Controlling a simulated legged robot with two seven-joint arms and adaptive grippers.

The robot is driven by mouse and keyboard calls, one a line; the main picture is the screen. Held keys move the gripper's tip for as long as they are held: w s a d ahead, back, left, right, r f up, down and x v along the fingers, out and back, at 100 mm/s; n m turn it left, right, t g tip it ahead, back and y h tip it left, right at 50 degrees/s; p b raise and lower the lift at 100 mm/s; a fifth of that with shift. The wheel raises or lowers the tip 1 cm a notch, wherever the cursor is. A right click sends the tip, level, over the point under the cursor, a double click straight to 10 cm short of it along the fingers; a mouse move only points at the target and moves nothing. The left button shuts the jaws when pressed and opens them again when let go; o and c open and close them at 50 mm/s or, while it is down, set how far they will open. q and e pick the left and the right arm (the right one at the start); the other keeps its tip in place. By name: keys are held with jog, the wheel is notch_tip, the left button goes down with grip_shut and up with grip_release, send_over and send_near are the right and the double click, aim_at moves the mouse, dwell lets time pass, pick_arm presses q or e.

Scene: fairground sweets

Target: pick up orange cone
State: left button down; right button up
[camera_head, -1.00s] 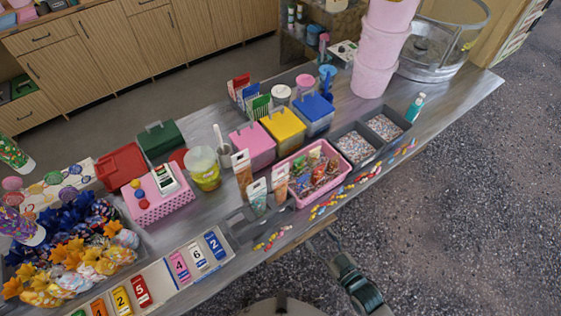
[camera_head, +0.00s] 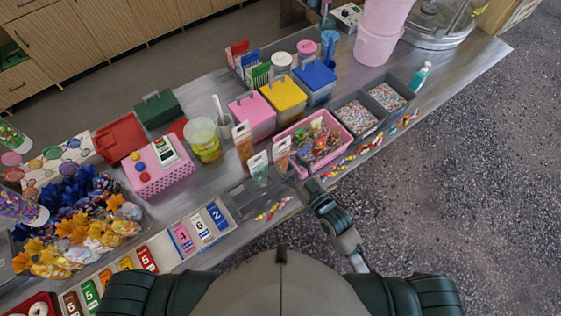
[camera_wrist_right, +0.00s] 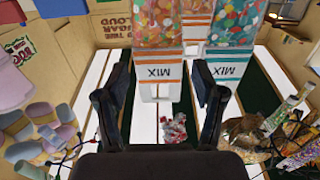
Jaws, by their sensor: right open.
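Several cone-shaped sweet bags lie in the pink basket (camera_head: 331,161) in the head view, some with orange in them; which one is the orange cone (camera_head: 319,129) I cannot tell for sure. In the right wrist view, clear cones of coloured sweets (camera_wrist_right: 290,112) lie at the right, outside the fingers. My right gripper (camera_head: 308,188) is at the counter's front edge, near the basket's near left corner. In the wrist view its two fingers (camera_wrist_right: 160,95) are apart, with nothing held between them. My left gripper is out of view.
Upright MIX bags, orange-labelled (camera_wrist_right: 158,70) and teal-labelled (camera_wrist_right: 229,70), stand ahead of the fingers. A small red-and-white wrapped sweet (camera_wrist_right: 175,129) shows between the fingers. Loose sweets (camera_head: 272,209) lie along the counter edge. Grey trays of sprinkles (camera_head: 357,117) adjoin the basket's right.

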aim_at(283, 156)
jog(key=x, duration=0.3)
jog(key=shift+w+a+f, duration=0.1)
jog(key=shift+w+a, duration=0.05)
jog(key=shift+w, duration=0.25)
jog(key=shift+w+a+f+p, duration=0.1)
jog(key=shift+w+a+p, duration=0.15)
jog(key=shift+w, duration=0.25)
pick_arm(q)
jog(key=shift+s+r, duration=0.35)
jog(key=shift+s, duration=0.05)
pick_arm(e)
jog(key=shift+s, duration=0.1)
jog(key=c, duration=1.2)
jog(key=shift+c, duration=0.2)
